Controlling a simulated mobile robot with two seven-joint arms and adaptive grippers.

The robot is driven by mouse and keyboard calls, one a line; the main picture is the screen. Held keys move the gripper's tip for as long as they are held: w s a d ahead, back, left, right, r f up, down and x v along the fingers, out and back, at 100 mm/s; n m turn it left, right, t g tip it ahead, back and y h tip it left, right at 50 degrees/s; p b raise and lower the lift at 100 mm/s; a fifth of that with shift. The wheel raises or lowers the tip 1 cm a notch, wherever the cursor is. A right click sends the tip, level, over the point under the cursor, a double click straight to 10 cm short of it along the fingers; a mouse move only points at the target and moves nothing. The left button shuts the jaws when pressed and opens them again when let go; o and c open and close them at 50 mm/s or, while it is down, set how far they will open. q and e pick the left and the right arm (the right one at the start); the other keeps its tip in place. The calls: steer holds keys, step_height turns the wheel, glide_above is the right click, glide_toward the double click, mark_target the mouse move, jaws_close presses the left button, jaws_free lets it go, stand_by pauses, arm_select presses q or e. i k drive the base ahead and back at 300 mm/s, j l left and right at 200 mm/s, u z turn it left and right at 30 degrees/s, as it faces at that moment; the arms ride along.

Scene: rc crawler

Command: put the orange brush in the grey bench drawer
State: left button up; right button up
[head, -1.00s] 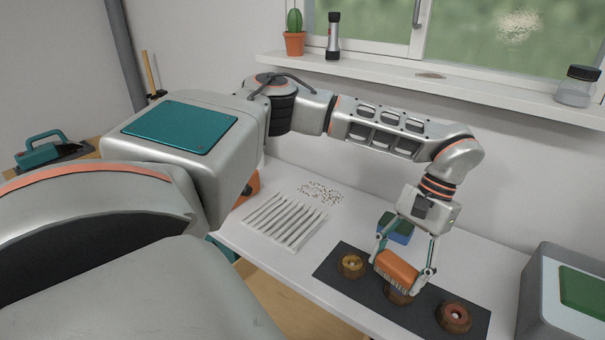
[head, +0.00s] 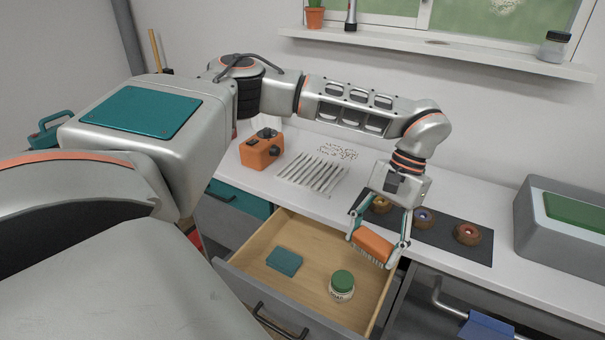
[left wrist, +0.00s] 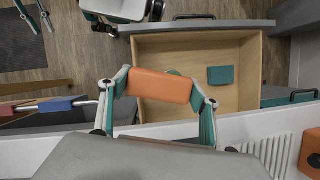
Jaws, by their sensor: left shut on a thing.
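The orange brush (head: 374,246) is held in my left gripper (head: 378,247), bristles downward. In the left wrist view the brush (left wrist: 160,86) lies between the two fingertips. The grey bench drawer (head: 310,262) is pulled open, with a pale wooden inside. The brush is above the drawer's right rear part in the head view, and over its near part in the left wrist view. Inside the drawer are a teal block (head: 284,262) and a jar with a green lid (head: 342,284). My right gripper seems to show at the top left of the left wrist view (left wrist: 34,14), cut off.
A dark mat (head: 440,236) with several round brown parts lies on the white bench, behind and right of the brush. Thin white strips (head: 313,175) and an orange box (head: 262,150) are further left. A grey box (head: 560,235) stands at right.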

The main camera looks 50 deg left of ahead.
mark_target(304, 295)
steer(key=k+u, duration=0.3)
steer(key=k+j+u, duration=0.1)
steer(key=u, duration=0.2)
steer(key=l+u, duration=0.1)
steer(key=u, duration=1.05)
steer(key=l, duration=1.7)
steer(key=i+u, duration=0.05)
steer(key=i, duration=0.05)
